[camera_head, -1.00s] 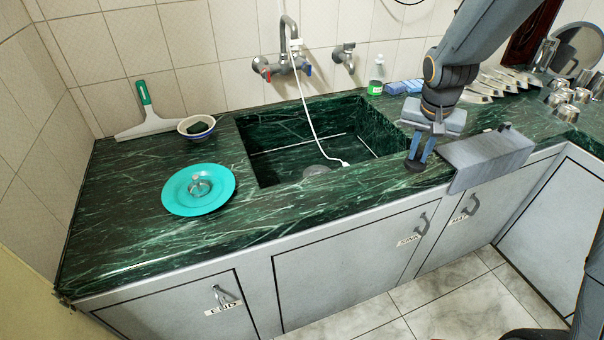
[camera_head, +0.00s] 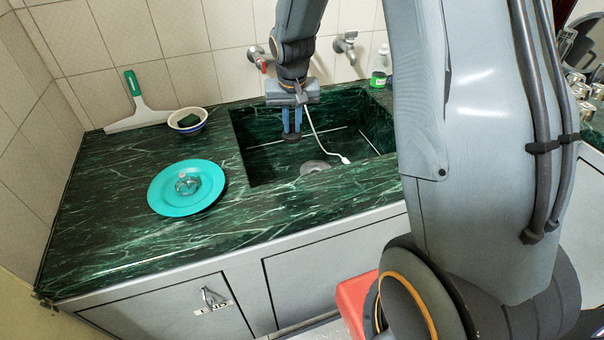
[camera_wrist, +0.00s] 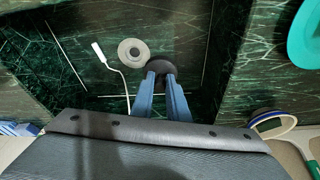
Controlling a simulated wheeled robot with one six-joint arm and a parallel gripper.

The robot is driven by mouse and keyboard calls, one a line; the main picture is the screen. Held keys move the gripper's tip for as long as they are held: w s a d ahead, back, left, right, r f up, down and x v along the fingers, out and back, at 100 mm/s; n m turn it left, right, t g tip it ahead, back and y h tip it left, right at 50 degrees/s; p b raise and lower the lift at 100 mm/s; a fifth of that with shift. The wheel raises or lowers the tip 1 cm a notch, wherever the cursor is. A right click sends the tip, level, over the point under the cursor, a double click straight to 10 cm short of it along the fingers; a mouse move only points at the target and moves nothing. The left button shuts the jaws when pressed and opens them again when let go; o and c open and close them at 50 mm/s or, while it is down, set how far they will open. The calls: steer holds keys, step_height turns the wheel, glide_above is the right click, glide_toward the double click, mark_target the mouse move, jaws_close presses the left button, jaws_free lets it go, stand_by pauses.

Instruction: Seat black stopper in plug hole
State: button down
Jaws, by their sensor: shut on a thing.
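My gripper (camera_head: 291,130) is shut on the black stopper (camera_wrist: 160,66), a dark round piece at its blue fingertips in the wrist view. In the head view the stopper blends into the dark sink behind it. The gripper is over the left part of the green marble sink (camera_head: 262,170). The plug hole (camera_head: 315,167), a pale grey ring, is in the sink floor, to the right of and below the fingertips in the head view. In the wrist view the plug hole (camera_wrist: 133,52) shows just left of the stopper, apart from it and uncovered.
A white hose (camera_head: 318,140) hangs into the sink, its end (camera_wrist: 97,47) lying beside the plug hole. A turquoise plate (camera_head: 165,200) with a glass piece and a bowl (camera_head: 188,126) stand left of the sink. A green bottle (camera_head: 379,78) stands behind. My arm hides the right counter.

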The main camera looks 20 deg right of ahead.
steer(key=w+d+f+n+b, duration=0.1)
steer(key=w+d+f, duration=0.3)
steer(key=d+f, duration=0.3)
steer(key=w+d+f+n+b, duration=0.2)
steer(key=w+d+f, duration=0.25)
steer(key=f, duration=0.45)
steer(key=shift+y, duration=0.3)
steer(key=shift+s+d+f+p, duration=0.15)
steer(key=shift+f+p, duration=0.45)
steer(key=shift+f, duration=2)
steer(key=shift+w+d+f+p, duration=0.15)
steer(key=shift+f+p, duration=0.4)
steer(key=shift+f, duration=2.05)
steer(key=shift+s, duration=0.1)
steer(key=shift+f, duration=0.2)
steer(key=c, duration=1.7)
jaws_free()
steer(key=shift+r, duration=0.1)
